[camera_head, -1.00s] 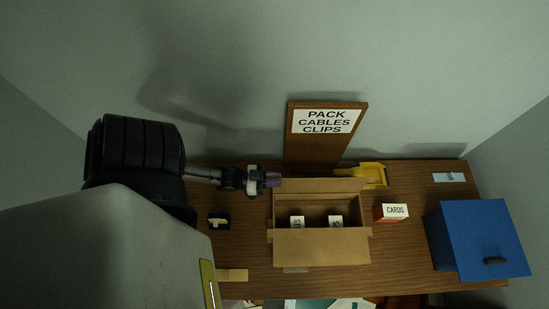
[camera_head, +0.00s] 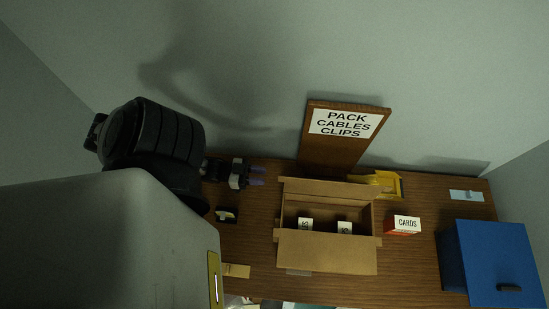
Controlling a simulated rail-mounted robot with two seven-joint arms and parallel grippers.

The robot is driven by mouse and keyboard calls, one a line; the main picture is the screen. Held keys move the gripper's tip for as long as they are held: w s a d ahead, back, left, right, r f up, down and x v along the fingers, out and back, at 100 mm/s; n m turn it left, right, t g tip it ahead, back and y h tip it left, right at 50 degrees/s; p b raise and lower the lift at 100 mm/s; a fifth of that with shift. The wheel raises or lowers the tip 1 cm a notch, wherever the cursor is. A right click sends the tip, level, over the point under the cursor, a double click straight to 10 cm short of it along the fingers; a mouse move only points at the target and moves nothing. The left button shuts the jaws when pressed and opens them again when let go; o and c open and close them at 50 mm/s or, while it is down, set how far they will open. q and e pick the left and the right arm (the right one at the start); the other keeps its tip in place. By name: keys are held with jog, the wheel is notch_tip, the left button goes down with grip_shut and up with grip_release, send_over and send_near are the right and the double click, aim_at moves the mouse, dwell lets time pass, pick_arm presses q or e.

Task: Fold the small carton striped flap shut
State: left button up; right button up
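The small carton (camera_head: 326,252) is brown cardboard and stands on the wooden desk with its top open. Its front flap hangs outward and a back flap (camera_head: 325,187) stands up. I cannot make out stripes on any flap. Two small white-labelled boxes (camera_head: 344,228) lie inside. My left gripper (camera_head: 257,177) is at the desk's back left, to the left of the carton's back flap and apart from it. Its two purple-grey fingertips are spread with nothing between them. My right gripper is out of view.
A brown sign board (camera_head: 345,123) reading PACK CABLES CLIPS stands behind the carton. A yellow object (camera_head: 388,183), a red and white CARDS box (camera_head: 403,225) and a blue box (camera_head: 490,262) are to the right. A small black item (camera_head: 227,215) lies left of the carton.

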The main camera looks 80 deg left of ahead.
pick_arm(q)
jog(key=shift+b+v, duration=0.3)
jog(key=shift+v, duration=1.85)
